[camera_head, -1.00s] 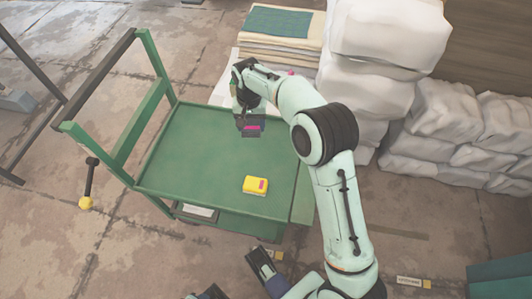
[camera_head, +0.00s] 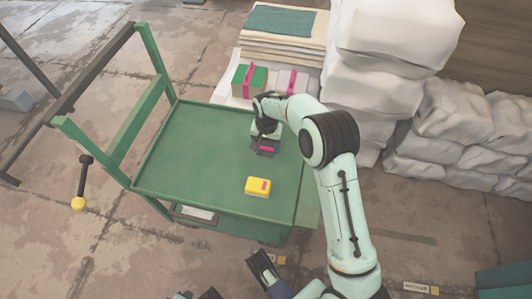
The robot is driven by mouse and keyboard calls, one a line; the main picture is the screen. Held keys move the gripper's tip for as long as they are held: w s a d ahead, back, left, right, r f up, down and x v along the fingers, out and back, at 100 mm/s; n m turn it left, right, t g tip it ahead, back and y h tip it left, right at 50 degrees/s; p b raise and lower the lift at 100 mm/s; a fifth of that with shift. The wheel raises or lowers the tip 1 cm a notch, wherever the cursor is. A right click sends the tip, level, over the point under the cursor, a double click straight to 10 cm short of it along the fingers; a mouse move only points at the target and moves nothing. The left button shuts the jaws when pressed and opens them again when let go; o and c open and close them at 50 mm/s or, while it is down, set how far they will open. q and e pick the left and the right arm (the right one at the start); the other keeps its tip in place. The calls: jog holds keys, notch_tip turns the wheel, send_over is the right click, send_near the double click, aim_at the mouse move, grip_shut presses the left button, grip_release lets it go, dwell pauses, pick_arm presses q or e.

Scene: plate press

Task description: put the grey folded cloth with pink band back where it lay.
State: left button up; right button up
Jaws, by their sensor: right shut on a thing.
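The grey folded cloth with a pink band (camera_head: 265,150) is at my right gripper (camera_head: 265,138), above the green cart top (camera_head: 190,150) near its right side. The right gripper points down and is shut on the cloth. The gripper hides part of the cloth, and I cannot tell whether the cloth touches the cart top. Dark parts that look like my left gripper (camera_head: 262,267) show at the bottom edge; its jaw state is unclear.
A yellow folded cloth with a pink mark (camera_head: 256,186) lies on the cart in front of the grey one. Behind stand a green-topped banded bundle (camera_head: 243,78), another banded bundle (camera_head: 284,82) and a cloth stack (camera_head: 283,45). White sacks (camera_head: 390,40) rise at right. The cart's left is clear.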

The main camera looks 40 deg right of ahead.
aim_at(266, 146)
notch_tip(266, 146, down, 5)
jog(key=shift+r+b, duration=0.15)
jog(key=shift+b, duration=0.4)
pick_arm(q)
jog(key=shift+a+f, duration=0.2)
jog(key=shift+f, duration=0.25)
jog(key=shift+a+f, duration=0.2)
jog(key=shift+f, duration=0.25)
pick_arm(e)
jog(key=shift+f, duration=0.2)
pick_arm(q)
jog(key=shift+f, duration=0.1)
pick_arm(e)
jog(key=shift+f, duration=0.15)
jog(key=o, duration=1)
pick_arm(q)
jog(key=shift+s, duration=0.15)
